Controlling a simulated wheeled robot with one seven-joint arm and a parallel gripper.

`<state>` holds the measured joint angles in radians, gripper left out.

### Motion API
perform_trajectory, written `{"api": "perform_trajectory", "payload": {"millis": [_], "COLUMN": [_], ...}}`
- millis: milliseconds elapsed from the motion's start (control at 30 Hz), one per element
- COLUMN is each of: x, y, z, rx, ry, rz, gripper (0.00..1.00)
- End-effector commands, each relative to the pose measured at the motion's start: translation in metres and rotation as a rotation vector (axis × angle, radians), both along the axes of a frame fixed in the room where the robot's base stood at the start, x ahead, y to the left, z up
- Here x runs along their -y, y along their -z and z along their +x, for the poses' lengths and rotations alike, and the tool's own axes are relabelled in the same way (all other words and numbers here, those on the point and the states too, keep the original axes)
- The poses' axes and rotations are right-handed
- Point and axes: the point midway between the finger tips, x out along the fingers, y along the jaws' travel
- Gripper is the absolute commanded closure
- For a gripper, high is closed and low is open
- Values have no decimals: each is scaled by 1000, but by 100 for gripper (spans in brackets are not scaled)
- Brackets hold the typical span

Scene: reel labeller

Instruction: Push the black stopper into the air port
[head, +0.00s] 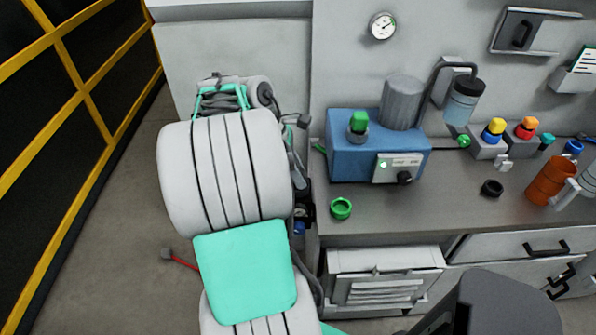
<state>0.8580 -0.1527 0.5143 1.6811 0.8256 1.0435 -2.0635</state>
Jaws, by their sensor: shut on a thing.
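I cannot make out my gripper's fingers or what they hold; my white and teal arm fills the left middle of the head view and hides what lies behind it. I cannot pick out the black stopper for sure. A blue unit (350,154) stands on the bench, with a green cap (358,122) on top. Its front has a pale panel (397,162) with a green light and a black knob-like part (404,178). I cannot tell which part is the air port.
The grey bench (440,212) holds a green ring (341,208), a black ring (491,187), an orange cylinder (550,180) and yellow and red buttons at the back right. A gauge (382,26) hangs on the wall. A yellow-framed fence (62,62) is at the left.

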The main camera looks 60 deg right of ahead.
Motion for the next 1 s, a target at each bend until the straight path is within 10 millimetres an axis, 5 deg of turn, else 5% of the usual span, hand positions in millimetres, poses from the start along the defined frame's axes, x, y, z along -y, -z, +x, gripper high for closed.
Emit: {"api": "perform_trajectory", "payload": {"millis": [367,400,700,933,1000], "x": [-2,-2,-1,0,0], "y": [5,5,7,5,-27], "z": [-1,-1,-1,1,0], "rx": [-6,-6,-5,-1,-2], "ry": [-2,-2,-1,-1,-1], "rz": [9,9,7,2,2], "gripper": [100,67,43,43,43]}}
